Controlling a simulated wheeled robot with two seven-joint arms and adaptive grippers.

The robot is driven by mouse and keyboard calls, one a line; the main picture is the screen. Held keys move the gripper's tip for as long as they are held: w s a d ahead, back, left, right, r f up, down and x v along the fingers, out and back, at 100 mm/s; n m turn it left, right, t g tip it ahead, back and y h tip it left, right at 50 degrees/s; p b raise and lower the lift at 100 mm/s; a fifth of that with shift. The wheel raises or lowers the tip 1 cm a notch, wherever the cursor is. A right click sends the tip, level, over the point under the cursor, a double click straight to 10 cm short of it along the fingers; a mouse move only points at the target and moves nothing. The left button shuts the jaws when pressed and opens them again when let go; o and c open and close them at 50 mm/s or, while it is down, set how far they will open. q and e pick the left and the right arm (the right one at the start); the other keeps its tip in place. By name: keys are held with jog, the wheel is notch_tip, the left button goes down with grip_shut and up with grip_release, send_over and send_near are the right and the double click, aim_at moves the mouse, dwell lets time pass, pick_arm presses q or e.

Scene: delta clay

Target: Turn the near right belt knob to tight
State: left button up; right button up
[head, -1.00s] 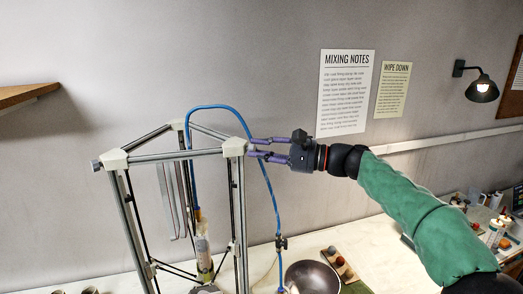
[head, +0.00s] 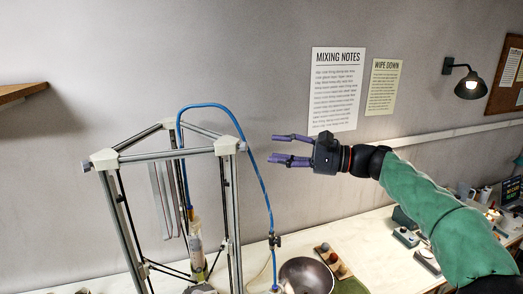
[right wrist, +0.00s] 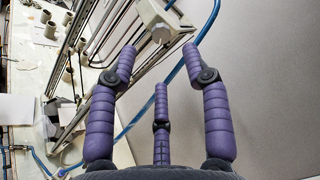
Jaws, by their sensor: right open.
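The delta printer frame has white corner pieces on top. The near right corner (head: 226,146) carries a small grey belt knob (head: 242,147) on its right side. The knob also shows in the right wrist view (right wrist: 161,34), just beyond my fingertips. My right gripper (head: 274,149) has purple fingers, spread open and empty. They point left at the knob, with a clear gap between. The knob's setting is too small to read. My left gripper is not in view.
A blue hose (head: 262,185) arches over the frame and hangs down beside the near right corner, close to my fingertips. A dark bowl (head: 306,274) and a wooden board with balls (head: 333,262) stand on the bench below. The grey wall is behind.

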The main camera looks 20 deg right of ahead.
jog(key=v, duration=0.4)
jog(key=shift+s+d+f, duration=0.1)
jog(key=shift+s+d, duration=0.05)
jog(key=shift+d, duration=0.2)
